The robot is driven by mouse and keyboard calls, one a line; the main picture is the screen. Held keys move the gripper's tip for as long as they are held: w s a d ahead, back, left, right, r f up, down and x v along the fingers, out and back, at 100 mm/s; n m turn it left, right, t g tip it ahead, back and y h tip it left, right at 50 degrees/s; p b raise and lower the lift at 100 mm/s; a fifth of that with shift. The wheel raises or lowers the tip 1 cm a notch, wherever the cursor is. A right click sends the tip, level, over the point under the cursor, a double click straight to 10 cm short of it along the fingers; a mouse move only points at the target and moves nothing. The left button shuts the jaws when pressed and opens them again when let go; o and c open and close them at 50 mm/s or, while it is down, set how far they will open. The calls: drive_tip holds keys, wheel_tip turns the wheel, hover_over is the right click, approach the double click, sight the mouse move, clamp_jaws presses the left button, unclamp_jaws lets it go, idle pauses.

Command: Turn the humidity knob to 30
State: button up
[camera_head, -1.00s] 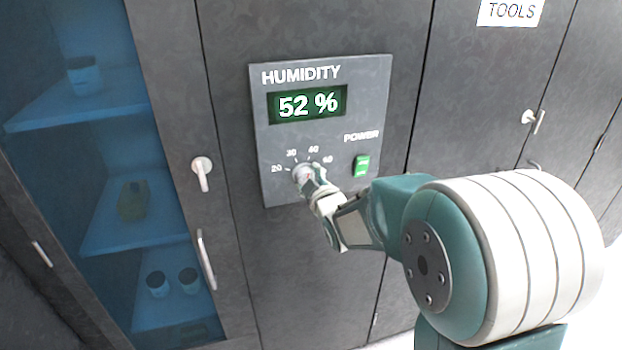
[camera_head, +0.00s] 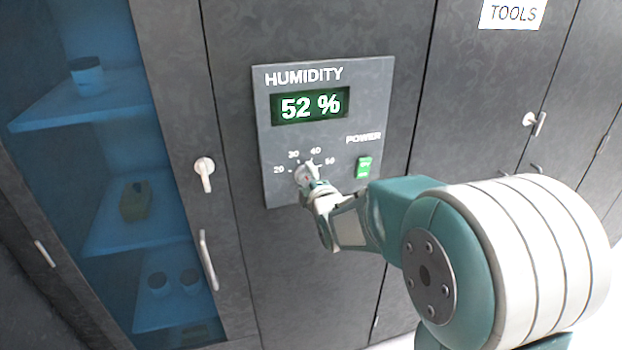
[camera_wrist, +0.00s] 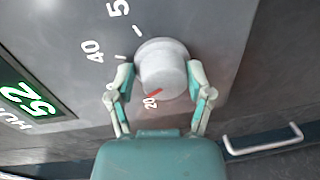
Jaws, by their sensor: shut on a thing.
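The humidity knob (camera_head: 303,174) is a round light knob low on the grey humidity panel (camera_head: 283,143). Its scale shows 20, 30, 40 and 50. In the wrist view the knob (camera_wrist: 163,66) has a red mark near the 20; the 30 is not visible there. The green display (camera_head: 310,106) reads 52 %. My gripper (camera_head: 309,184) is at the knob. In the wrist view my gripper (camera_wrist: 162,82) has one finger on each side of the knob and is shut on it. My fingers hide part of the knob in the head view.
A lit green power switch (camera_head: 364,167) sits right of the knob, close to my arm. A glass-fronted cabinet with blue shelves (camera_head: 115,222) stands at the left, with door handles (camera_head: 207,260) projecting. A TOOLS label (camera_head: 512,13) marks a door at the right.

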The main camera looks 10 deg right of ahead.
drive_tip(key=shift+s+a+f, duration=0.1)
drive_tip(key=shift+f, duration=0.4)
drive_tip(key=shift+c, duration=0.2)
drive_tip(key=o, duration=1.1)
drive_tip(key=shift+c, duration=0.2)
drive_tip(key=shift+w+r, duration=0.1)
drive_tip(key=shift+w, duration=0.1)
drive_tip(key=s+d+r, duration=0.1)
drive_tip(key=s, duration=1)
drive_tip(key=shift+s, duration=0.4)
drive_tip(key=shift+d+r, duration=0.1)
drive_tip(key=shift+r, duration=0.05)
